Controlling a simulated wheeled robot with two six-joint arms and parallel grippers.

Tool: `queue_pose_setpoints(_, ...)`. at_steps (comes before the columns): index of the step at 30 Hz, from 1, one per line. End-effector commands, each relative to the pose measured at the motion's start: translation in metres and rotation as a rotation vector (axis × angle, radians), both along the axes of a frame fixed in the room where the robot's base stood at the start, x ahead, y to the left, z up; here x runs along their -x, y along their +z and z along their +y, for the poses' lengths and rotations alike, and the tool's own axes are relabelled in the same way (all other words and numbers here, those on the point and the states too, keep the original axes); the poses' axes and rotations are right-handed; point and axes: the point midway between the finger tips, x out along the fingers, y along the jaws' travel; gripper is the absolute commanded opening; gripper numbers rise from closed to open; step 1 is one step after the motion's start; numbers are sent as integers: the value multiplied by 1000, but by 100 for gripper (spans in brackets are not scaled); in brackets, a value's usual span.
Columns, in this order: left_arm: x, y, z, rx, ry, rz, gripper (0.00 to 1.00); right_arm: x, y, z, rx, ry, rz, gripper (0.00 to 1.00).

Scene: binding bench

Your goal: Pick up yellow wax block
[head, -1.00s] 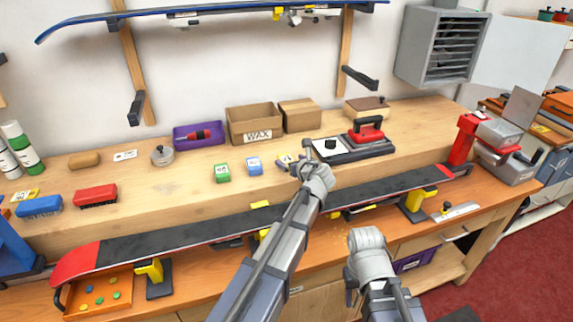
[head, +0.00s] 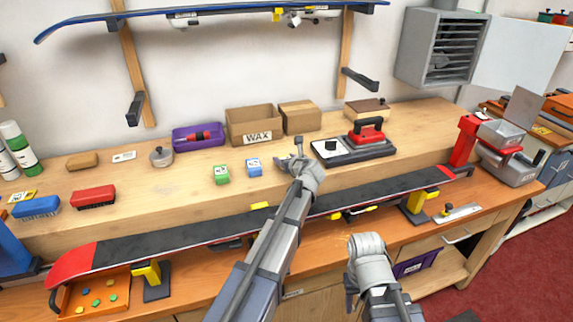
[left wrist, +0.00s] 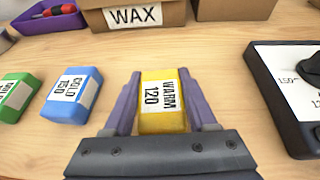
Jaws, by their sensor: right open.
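The yellow wax block (left wrist: 163,100), labelled WARM 120, lies on the wooden bench top and shows in the left wrist view. My left gripper (left wrist: 161,100) is open, with one finger on each side of the block. The fingers lie close to its sides. In the head view the left gripper (head: 291,157) is above the raised bench and hides the block. My right gripper (head: 352,288) is open and empty, low in front of the bench.
A blue wax block (head: 254,167) and a green one (head: 221,175) stand to the left. An iron (head: 368,132) on a dark base is to the right. A cardboard box marked WAX (head: 252,125) is behind. A long ski (head: 180,238) lies clamped in front.

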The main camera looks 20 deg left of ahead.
Motion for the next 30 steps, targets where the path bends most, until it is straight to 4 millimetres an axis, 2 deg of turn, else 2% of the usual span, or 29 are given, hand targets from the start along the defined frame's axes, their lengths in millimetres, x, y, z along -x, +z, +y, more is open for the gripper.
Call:
queue_pose_setpoints(2, 0, 0, 0, 0, 0, 0, 46, 0, 0, 0, 0, 0, 0, 50)
queue_pose_setpoints(14, 0, 0, 0, 0, 0, 0, 1, 0, 0, 0, 0, 0, 0, 50)
queue_pose_setpoints(23, 0, 1, 0, 0, 0, 0, 0, 0, 1, 0, 0, 0, 0, 50)
queue_pose_setpoints(30, 0, 16, 0, 0, 0, 0, 0, 0, 16, 0, 0, 0, 0, 50)
